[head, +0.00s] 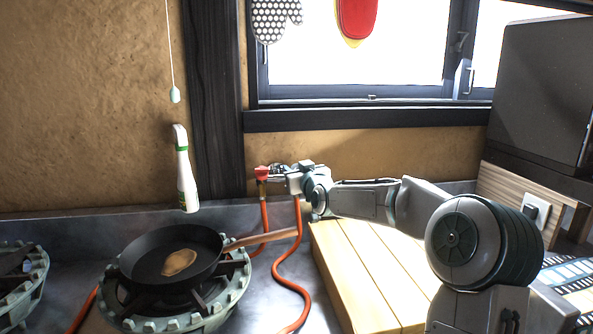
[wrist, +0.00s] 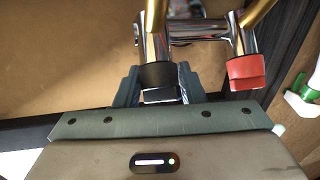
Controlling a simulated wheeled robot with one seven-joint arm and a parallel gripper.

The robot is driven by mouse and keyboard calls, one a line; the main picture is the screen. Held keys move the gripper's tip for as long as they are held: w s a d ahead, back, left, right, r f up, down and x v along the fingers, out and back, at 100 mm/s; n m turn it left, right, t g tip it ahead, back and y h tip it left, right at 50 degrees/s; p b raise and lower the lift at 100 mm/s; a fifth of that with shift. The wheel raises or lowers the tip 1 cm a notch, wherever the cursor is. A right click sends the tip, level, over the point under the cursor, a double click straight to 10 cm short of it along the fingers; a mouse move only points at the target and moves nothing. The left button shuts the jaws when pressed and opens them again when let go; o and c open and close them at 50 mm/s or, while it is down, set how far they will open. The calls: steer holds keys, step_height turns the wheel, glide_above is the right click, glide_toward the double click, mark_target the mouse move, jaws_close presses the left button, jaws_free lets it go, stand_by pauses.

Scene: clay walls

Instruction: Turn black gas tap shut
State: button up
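The black gas tap (wrist: 157,76) sits on a chrome pipe in the wrist view, with a brass-coloured pipe above it. My gripper (wrist: 158,84) has one finger on each side of the black tap, and the fingers look closed against its sides. The contact faces are partly hidden. In the head view my gripper (head: 288,179) is at the gas pipe by the wall, and I cannot make out the black tap there. A red tap (wrist: 244,70) is beside it on the same pipe, clear of the fingers; it also shows in the head view (head: 262,172).
Orange hoses (head: 284,270) run down from the taps. A pan (head: 170,258) with food sits on a burner (head: 225,290), its handle pointing toward the taps. A wooden board (head: 365,275) lies under my arm.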

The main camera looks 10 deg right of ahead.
steer(key=shift+a+f+m+h+b, duration=0.1)
steer(key=shift+m+h+b, duration=0.3)
steer(key=shift+m+b, duration=0.3)
steer(key=shift+m+t+h+b, duration=0.3)
steer(key=shift+m+h+b, duration=0.2)
steer(key=shift+h, duration=0.2)
steer(key=m+h, duration=0.2)
steer(key=shift+r+m+p, duration=0.25)
steer(key=shift+m+p, duration=0.05)
steer(key=shift+p, duration=0.1)
steer(key=m+g+h+p, duration=0.1)
steer(key=m+h+p, duration=0.3)
steer(key=m+p, duration=0.1)
steer(key=shift+r+p, duration=0.15)
steer(key=shift+p, duration=0.45)
steer(key=shift+m+g+h+p, duration=0.5)
steer(key=shift+m+h+p, duration=0.4)
steer(key=shift+m+p, duration=0.15)
steer(key=shift+f, duration=0.25)
steer(key=shift+d+f+m+p, duration=0.15)
steer(key=shift+d+m+p, duration=0.05)
steer(key=shift+m+p, duration=0.15)
